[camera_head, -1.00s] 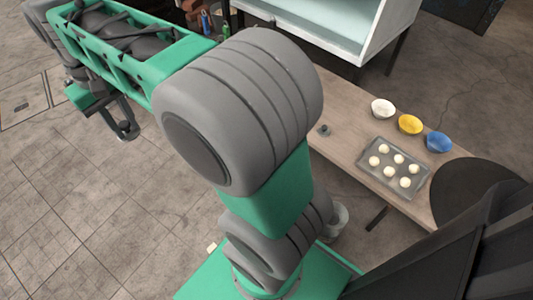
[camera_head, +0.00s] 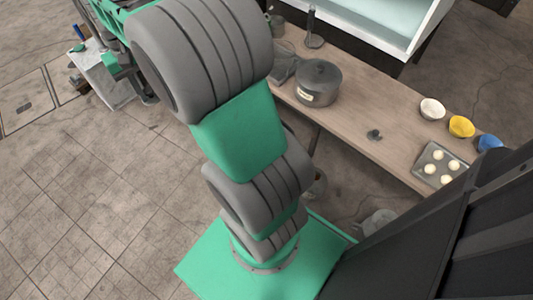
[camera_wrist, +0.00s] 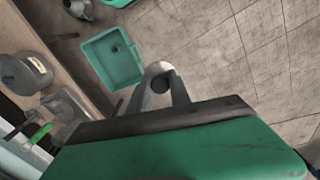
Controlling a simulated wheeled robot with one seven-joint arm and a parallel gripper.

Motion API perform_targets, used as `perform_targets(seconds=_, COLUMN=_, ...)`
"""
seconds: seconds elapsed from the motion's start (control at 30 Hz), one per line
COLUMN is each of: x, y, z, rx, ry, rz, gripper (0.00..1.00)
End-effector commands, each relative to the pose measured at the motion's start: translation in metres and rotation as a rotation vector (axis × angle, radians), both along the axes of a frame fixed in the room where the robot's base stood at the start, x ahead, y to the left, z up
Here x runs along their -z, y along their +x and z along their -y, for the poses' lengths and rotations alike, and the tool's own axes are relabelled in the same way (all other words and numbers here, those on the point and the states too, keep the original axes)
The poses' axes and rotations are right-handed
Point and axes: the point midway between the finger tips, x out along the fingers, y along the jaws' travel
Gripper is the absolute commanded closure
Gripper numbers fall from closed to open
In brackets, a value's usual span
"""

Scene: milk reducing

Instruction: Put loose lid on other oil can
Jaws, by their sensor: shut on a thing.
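In the head view my gripper is largely hidden behind my arm at the upper left. A grey metal vessel (camera_wrist: 84,9) at the top left of the wrist view may be an oil can. A grey metal vessel (camera_head: 378,222) also stands low beside the table in the head view. No lid is clear on either.
A green basin (camera_wrist: 101,44) stands near the table. Tiled floor is open at left.

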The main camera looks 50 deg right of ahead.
Motion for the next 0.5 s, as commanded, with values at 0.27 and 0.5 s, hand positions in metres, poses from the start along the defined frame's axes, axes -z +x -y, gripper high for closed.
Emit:
perform_targets(seconds=0.27, x=0.109, y=-0.014, z=0.153, rx=0.434, ry=0.003, rz=-0.008, gripper=1.00)
perform_targets(seconds=0.5, x=0.209, y=-0.087, z=0.264, rx=0.807, ry=0.002, rz=-0.007, gripper=1.00)
